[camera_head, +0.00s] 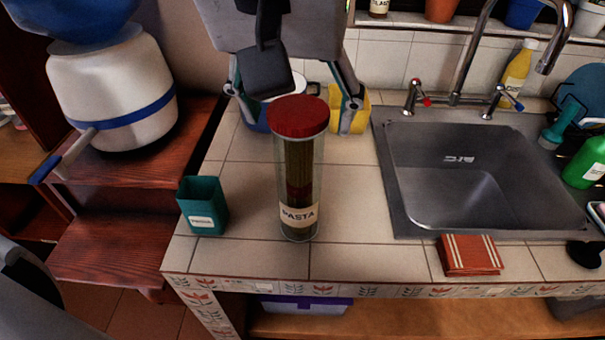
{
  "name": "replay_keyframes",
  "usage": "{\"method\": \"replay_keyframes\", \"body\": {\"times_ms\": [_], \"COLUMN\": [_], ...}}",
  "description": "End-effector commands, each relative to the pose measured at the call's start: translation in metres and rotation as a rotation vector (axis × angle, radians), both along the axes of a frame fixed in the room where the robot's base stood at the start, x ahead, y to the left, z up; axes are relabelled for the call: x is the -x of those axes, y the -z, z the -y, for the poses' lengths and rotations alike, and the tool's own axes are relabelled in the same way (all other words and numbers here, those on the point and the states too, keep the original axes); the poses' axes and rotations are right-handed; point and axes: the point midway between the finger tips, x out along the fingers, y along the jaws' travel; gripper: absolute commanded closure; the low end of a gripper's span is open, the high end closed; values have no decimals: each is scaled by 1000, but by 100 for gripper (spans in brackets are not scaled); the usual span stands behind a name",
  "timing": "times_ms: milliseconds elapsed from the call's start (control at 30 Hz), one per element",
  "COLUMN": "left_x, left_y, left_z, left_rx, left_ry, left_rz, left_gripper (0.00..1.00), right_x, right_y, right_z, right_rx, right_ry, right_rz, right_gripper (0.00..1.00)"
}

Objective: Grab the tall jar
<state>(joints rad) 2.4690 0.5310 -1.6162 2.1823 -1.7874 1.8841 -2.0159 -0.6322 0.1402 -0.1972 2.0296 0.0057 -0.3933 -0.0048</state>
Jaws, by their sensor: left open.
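The tall jar (299,180) is a clear cylinder with a red lid and a "PASTA" label. It stands upright on the tiled counter, left of the sink, with dark contents inside. My left gripper (295,101) is open at the top middle. Its two fingers point down, one to each side of the jar's lid in the picture, with visible gaps to the lid. Whether the fingers are level with the jar or behind it, I cannot tell. My right gripper is not in view.
A teal cup (203,206) stands left of the jar. A yellow object (350,112) and a partly hidden white-and-blue container are behind it. The metal sink (455,180) and a folded red cloth (469,255) are to the right. Counter in front of the jar is clear.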

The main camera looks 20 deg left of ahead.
Motion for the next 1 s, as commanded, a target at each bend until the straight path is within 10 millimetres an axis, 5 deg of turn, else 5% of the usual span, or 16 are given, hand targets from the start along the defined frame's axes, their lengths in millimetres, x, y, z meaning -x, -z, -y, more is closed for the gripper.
{"method": "replay_keyframes", "body": {"times_ms": [600, 867, 1000], "left_x": [-20, -23, -23], "left_y": [69, 71, 71], "left_z": [-6, -6, -6], "left_rx": [2, 3, 3], "left_ry": [0, 0, 0], "left_rz": [-11, -5, -5], "left_gripper": [33, 33, 64], "right_x": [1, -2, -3], "right_y": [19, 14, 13], "right_z": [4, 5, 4], "right_rx": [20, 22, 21], "right_ry": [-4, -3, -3], "right_rz": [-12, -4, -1], "right_gripper": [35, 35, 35]}}
